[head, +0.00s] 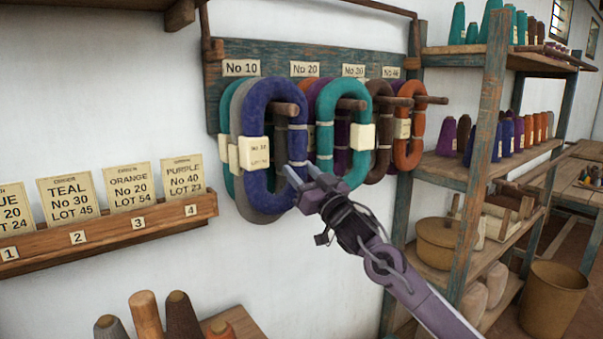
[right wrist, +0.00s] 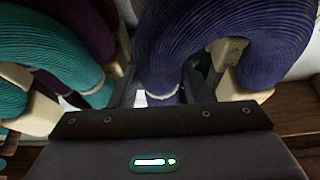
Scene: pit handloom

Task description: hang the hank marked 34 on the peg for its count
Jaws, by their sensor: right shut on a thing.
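A blue hank (head: 254,120) hangs upright around the No 10 peg (head: 285,109), in front of a grey and a teal hank. Its cream tag (head: 255,151) seems to read No 10; its lot number is too small to read surely. My right gripper (head: 295,176) is shut on the blue hank's right strand, low on the loop. The right wrist view shows the blue yarn (right wrist: 220,40) close above the gripper. A teal hank (head: 325,130) hangs at the No 20 peg (head: 351,104). My left gripper is out of view.
Brown (head: 384,130) and orange (head: 418,130) hanks hang on the pegs further right. A card rail (head: 110,236) with numbered slots runs along the wall at left. A yarn shelf (head: 470,170) stands close right of the pegs. Cones (head: 146,315) stand at the lower left.

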